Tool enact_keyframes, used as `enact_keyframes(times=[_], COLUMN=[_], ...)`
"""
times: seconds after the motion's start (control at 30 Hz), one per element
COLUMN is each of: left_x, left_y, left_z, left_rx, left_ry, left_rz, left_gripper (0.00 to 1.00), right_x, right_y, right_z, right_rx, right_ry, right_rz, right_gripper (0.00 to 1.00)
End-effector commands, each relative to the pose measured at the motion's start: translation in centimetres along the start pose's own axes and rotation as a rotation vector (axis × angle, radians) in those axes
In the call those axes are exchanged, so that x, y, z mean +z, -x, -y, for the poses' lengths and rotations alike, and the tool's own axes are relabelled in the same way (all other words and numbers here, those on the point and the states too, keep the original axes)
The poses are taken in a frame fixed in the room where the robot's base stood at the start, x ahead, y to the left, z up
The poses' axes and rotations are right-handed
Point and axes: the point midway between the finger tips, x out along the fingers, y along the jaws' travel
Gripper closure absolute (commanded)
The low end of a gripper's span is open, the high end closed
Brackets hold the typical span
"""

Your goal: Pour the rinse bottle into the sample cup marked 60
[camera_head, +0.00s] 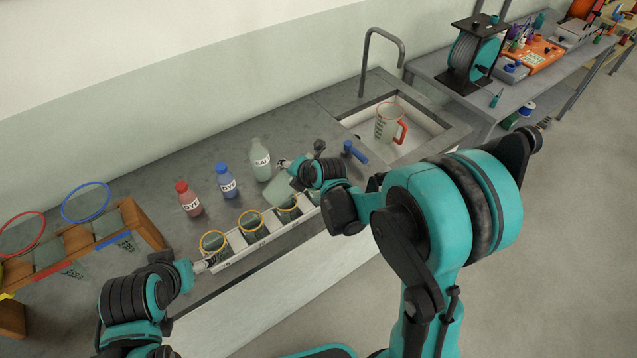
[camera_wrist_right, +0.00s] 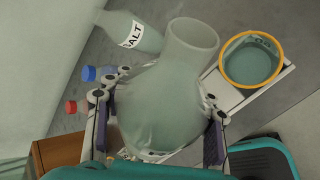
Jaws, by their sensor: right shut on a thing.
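My right gripper (camera_wrist_right: 160,118) is shut on a clear, grey-green rinse bottle (camera_wrist_right: 165,90), one finger on each side of its body. In the head view the bottle (camera_head: 279,190) is tilted above the bench near the right end of a white rack (camera_head: 236,257). The rack holds three yellow-rimmed sample cups: left (camera_head: 213,242), middle (camera_head: 252,222) and right (camera_head: 288,208). In the wrist view the bottle's mouth is beside one cup (camera_wrist_right: 252,62), which has greenish contents.
A SALT bottle (camera_head: 261,160), a blue-capped bottle (camera_head: 227,182) and a red-capped bottle (camera_head: 187,199) stand behind the rack. A sink (camera_head: 432,122) with a red-handled jug (camera_head: 388,124) is at right.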

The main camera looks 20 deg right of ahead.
Motion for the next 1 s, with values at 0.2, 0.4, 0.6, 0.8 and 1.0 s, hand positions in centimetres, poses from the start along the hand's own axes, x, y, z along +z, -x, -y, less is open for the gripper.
enact_keyframes(times=[0.2, 0.4, 0.6, 0.8, 1.0], left_x=[0.03, 0.06, 0.09, 0.12, 0.16], left_y=[-0.05, -0.09, -0.12, -0.17, -0.22], left_z=[0.00, 0.00, 0.00, 0.00, 0.00], left_rx=[0.000, 0.000, 0.000, 0.000, 0.000], left_ry=[0.000, 0.000, 0.000, 0.000, 0.000], left_rz=[0.000, 0.000, 0.000, 0.000, 0.000], left_gripper=[0.25, 0.25, 0.25, 0.25, 0.25], right_x=[-0.09, -0.21, -0.31, -0.44, -0.53], right_y=[-0.10, -0.17, -0.24, -0.33, -0.41], right_z=[0.05, 0.09, 0.11, 0.12, 0.17], right_rx=[0.005, 0.010, 0.015, 0.021, 0.025], right_ry=[-0.013, -0.025, -0.036, -0.048, -0.059], right_rz=[-0.011, -0.021, -0.031, -0.041, -0.050], right_gripper=[0.99, 0.99, 0.99, 0.99, 0.99])
